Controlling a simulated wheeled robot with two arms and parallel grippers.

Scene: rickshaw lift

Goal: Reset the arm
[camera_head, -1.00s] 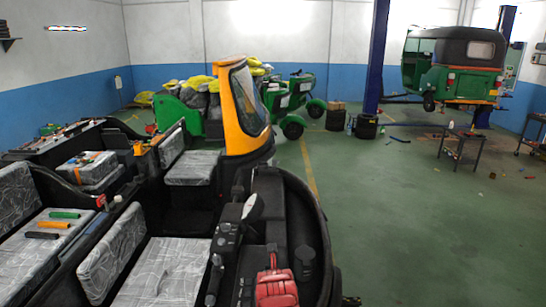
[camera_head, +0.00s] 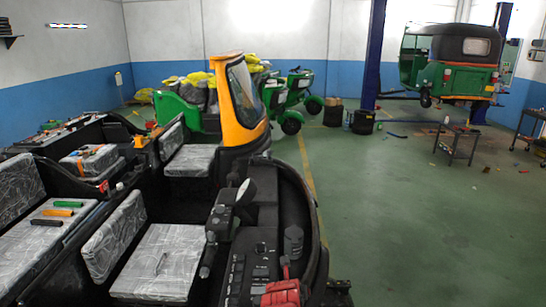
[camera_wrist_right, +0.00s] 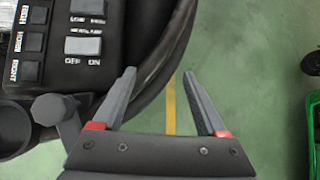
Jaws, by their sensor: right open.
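My right gripper (camera_wrist_right: 159,73) is open and empty in the right wrist view. Its two grey fingers with red bases spread over the green floor, beside the curved dark edge of a vehicle's dash. A black switch panel (camera_wrist_right: 58,45) with labelled buttons lies left of the fingers, apart from them. The head view shows a dash with buttons (camera_head: 252,268) near the bottom. A red object (camera_head: 281,293) is cut by the lower edge there, and I cannot tell what it is. My left gripper is not in view.
A green rickshaw (camera_head: 455,60) is at the back right, near a blue post (camera_head: 374,60) and a small table (camera_head: 458,145).

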